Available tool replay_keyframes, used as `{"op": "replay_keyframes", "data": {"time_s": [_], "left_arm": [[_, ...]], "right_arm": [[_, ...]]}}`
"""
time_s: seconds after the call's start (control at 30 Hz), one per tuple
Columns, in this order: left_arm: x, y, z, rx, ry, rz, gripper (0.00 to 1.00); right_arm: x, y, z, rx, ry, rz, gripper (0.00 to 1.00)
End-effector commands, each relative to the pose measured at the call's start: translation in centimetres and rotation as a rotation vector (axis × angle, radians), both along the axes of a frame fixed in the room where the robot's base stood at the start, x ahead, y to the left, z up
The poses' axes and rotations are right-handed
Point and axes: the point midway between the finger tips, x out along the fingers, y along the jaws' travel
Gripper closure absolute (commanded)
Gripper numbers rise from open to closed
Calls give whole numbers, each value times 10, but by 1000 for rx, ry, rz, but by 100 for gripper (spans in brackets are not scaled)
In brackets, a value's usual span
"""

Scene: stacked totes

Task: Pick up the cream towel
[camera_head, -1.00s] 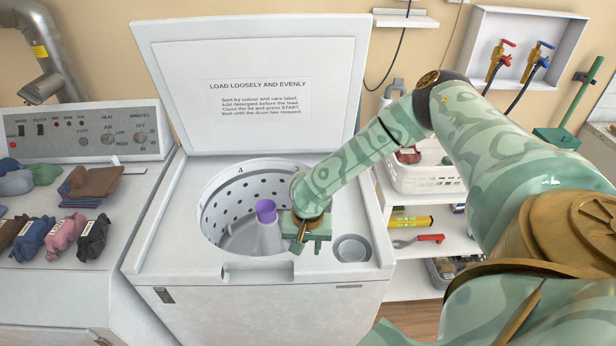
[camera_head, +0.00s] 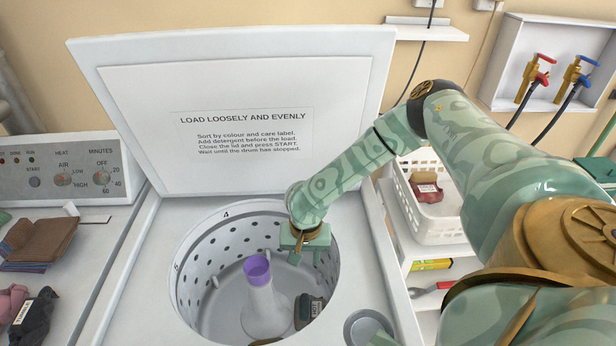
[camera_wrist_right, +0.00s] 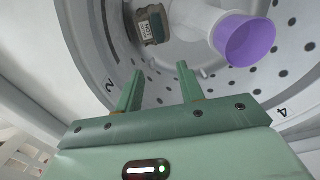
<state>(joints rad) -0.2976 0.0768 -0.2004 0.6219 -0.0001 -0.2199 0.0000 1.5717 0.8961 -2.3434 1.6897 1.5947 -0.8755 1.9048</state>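I cannot make out a cream towel in either view. My right gripper (camera_head: 298,254) hangs over the back right of the open washer drum (camera_head: 207,250), pointing down. In the right wrist view my right gripper (camera_wrist_right: 158,82) has its two fingers apart with nothing between them. Beyond the fingers, a dark grey-green folded cloth (camera_wrist_right: 152,26) with a label lies in the drum. It also shows in the head view (camera_head: 308,312), right of the white agitator (camera_head: 263,305) with its purple cap (camera_head: 257,269). My left gripper is not in view.
The raised lid (camera_head: 240,75) stands behind the drum. Dark and pink folded clothes (camera_head: 38,242) lie on the machine at left. A white basket (camera_head: 440,222) with a red item stands on the right shelf. The agitator rises in mid-drum.

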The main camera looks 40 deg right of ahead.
Motion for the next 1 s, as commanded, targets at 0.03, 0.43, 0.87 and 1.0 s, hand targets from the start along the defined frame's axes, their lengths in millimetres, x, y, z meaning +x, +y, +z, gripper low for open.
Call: {"op": "replay_keyframes", "data": {"time_s": [0.03,0.43,0.87,1.0], "left_arm": [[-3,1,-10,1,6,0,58],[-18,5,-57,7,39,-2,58],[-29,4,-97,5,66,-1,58],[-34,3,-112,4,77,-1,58]], "right_arm": [[0,0,-12,1,5,0,62],[-2,0,-70,0,30,0,62],[-4,1,-142,-1,43,1,62],[-4,1,-173,-1,42,1,62]]}}
